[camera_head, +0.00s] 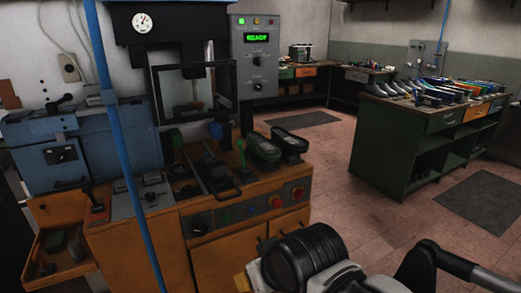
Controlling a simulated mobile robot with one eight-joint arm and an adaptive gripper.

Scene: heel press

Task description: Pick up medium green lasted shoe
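Two dark shoe-like pieces with green on them stand side by side at the right end of the wooden press bench. The left one (263,150) shows a greener top, and the right one (289,141) looks darker. I cannot tell from their size which is the medium one. Parts of my arm show at the bottom centre and bottom right, well in front of these shoes. My gripper's fingertips do not show, so its hold cannot be seen.
The press with a lit READY panel (257,38) stands behind the bench (222,228). A blue upright pole (122,150) crosses the left side. A green workbench (385,140) with several shoes and boxes stands at right. Tiled floor between is open, with dark mats (480,200).

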